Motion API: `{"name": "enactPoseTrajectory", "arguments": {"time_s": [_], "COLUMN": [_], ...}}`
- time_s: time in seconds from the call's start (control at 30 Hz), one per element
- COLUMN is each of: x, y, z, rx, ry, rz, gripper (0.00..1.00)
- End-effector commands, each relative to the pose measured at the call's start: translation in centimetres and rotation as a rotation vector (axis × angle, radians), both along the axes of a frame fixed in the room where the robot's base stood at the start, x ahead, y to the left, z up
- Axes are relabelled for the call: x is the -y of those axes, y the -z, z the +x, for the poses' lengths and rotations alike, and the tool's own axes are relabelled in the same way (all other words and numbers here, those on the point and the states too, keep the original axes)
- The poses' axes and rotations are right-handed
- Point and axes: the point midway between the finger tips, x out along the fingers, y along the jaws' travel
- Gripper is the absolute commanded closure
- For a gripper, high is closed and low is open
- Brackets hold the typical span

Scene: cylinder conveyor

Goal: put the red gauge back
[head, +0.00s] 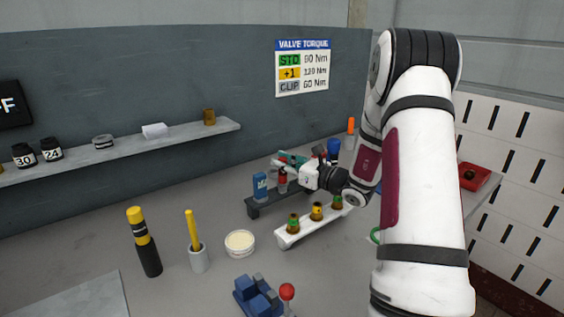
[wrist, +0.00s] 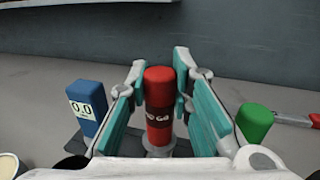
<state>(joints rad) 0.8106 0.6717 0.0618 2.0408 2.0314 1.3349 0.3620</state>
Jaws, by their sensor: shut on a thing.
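The red gauge (wrist: 158,90) stands upright between the two teal-padded fingers of my gripper (wrist: 160,88) in the wrist view. My gripper is shut on it. Its red body has a dark band with white lettering. Its lower end is at a grey round piece on the dark rack (wrist: 65,145); I cannot tell whether it is fully seated. In the head view my gripper (head: 284,168) is over the dark rack (head: 254,211), with the red gauge (head: 282,182) partly showing below it. A blue gauge (head: 261,186) with a 0.0 display (wrist: 87,108) stands to its left.
A green block (wrist: 255,122) is right of my gripper. A white rack (head: 290,241) with several green and yellow pieces stands in front. A cream-filled dish (head: 240,242), a yellow-and-black cylinder (head: 143,240) and a cup (head: 198,258) stand to the left. A shelf (head: 110,152) runs along the wall.

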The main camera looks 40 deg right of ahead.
Motion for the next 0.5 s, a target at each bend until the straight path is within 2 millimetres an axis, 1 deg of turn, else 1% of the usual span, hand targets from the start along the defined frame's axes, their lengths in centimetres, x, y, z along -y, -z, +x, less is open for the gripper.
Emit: {"name": "enactPoseTrajectory", "arguments": {"time_s": [0.5], "x": [0.0], "y": [1.2], "z": [0.0], "rx": [0.000], "ry": [0.000], "rz": [0.001], "gripper": [1.00]}}
